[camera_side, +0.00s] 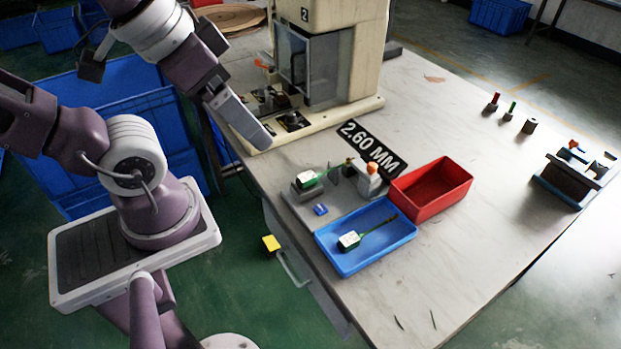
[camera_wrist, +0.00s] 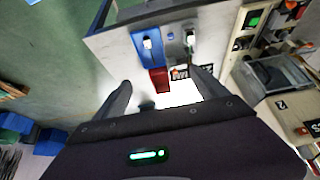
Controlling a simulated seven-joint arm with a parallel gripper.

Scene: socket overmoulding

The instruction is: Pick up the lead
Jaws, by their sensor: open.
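A lead with a white and green block end (camera_side: 349,240) and a thin dark cable lies in the blue tray (camera_side: 338,262). A second, similar lead (camera_side: 309,179) sits on the grey fixture plate (camera_side: 293,207) behind the tray. In the wrist view, the tray's lead (camera_wrist: 147,43) and the fixture's lead (camera_wrist: 191,39) show small, beyond the fingertips. My gripper (camera_side: 264,142) is in the air near the machine's base, up and left of both leads, touching neither. Its fingers (camera_wrist: 165,77) are spread with nothing held between them.
A red tray (camera_side: 432,191) stands right beside the blue tray. A cream machine (camera_side: 355,60) stands at the back, and a black "2.60 MM" sign (camera_side: 372,150) is behind the fixture. A small blue piece (camera_side: 320,209) lies on the plate. The right tabletop has wide clear room.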

